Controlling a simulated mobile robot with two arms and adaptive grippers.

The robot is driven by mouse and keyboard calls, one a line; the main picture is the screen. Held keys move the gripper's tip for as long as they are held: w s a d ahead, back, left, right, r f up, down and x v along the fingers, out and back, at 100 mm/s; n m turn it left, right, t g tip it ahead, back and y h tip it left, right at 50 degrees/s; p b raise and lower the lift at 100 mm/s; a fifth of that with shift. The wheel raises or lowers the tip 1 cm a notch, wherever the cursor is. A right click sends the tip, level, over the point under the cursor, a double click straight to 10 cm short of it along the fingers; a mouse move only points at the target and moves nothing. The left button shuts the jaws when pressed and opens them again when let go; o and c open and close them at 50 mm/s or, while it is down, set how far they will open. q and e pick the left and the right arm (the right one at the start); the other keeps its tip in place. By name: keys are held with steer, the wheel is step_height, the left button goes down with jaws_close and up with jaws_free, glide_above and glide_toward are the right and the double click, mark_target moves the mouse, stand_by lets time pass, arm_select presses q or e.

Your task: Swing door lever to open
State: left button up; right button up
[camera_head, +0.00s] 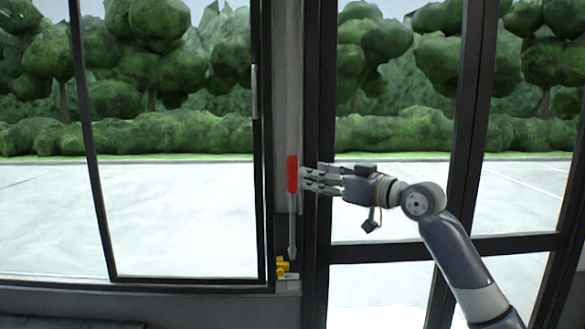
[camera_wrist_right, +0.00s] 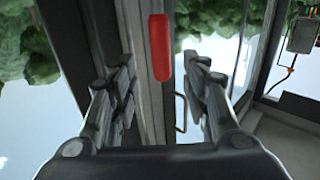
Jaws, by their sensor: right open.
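The door lever (camera_head: 292,175) has a red grip on a thin grey metal shaft. It hangs upright along the grey post beside the dark door frame, with the red grip at the top. My right gripper (camera_head: 306,179) comes in from the right, its fingertips close to the red grip. In the right wrist view the red grip (camera_wrist_right: 159,48) lies ahead, between the lines of the two spread fingers (camera_wrist_right: 158,65). The right gripper is open and holds nothing. I cannot tell whether a fingertip touches the lever. My left gripper is not in view.
Dark-framed glass door panels (camera_head: 471,110) stand behind my right arm. A large window (camera_head: 180,215) fills the left. Small yellow parts (camera_head: 282,267) sit at the shaft's lower end. The right wrist view shows a grey box (camera_wrist_right: 302,36) with an orange cable.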

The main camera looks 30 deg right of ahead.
mark_target(297, 170)
steer(key=p+x, duration=0.2)
steer(key=x, duration=0.5)
steer(key=shift+w+a+r+p, duration=0.1)
steer(key=shift+w+r+p, duration=0.05)
steer(key=shift+p, duration=0.25)
steer(key=shift+w+a, duration=0.1)
steer(key=shift+w, duration=0.4)
jaws_close()
